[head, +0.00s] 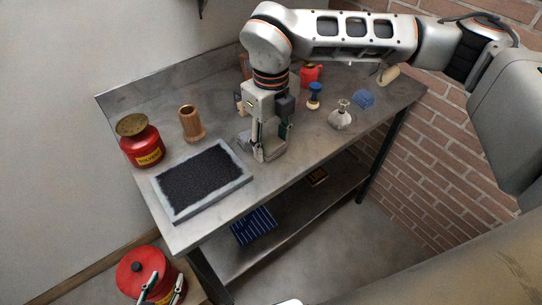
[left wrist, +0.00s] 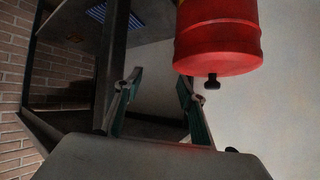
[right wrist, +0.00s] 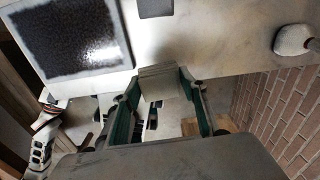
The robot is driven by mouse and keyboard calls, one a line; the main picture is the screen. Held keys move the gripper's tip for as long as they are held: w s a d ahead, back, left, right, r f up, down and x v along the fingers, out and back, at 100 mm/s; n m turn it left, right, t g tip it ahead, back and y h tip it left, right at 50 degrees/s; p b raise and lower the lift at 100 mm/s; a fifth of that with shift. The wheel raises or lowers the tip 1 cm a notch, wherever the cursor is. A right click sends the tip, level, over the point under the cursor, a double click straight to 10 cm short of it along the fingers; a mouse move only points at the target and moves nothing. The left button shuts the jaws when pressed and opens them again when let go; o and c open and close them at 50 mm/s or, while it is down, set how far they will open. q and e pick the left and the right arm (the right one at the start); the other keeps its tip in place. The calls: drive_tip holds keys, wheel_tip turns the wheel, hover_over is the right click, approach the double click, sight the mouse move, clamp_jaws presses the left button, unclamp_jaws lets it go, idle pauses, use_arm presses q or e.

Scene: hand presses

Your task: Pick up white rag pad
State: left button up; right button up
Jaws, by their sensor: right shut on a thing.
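The white rag pad (right wrist: 160,82) shows in the right wrist view as a pale grey-white block between the fingertips of my right gripper. My right gripper (head: 268,151) is shut on it near the front edge of the metal table, right of the dark pad tray. In the head view the fingers mostly hide the pad, and I cannot tell whether it touches the table. My left gripper (head: 163,291) is open and empty at the lower left, in front of a red can (head: 146,272). Its fingers also stand apart in the left wrist view (left wrist: 157,82).
The metal table (head: 215,242) holds a black ink tray (head: 240,165), a red solvent can (head: 146,151), a wooden cylinder (head: 191,124), a blue-topped stamp (head: 314,96), a small flask (head: 340,118) and a blue block (head: 364,98). A brick wall (head: 415,175) stands right. A blue rack (head: 254,226) lies on the lower shelf.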

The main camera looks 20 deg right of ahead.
sight(271, 142)
wheel_tip(271, 142, up, 13)
idle(0.3)
drive_tip(key=o, duration=0.4)
drive_tip(key=c, duration=0.3)
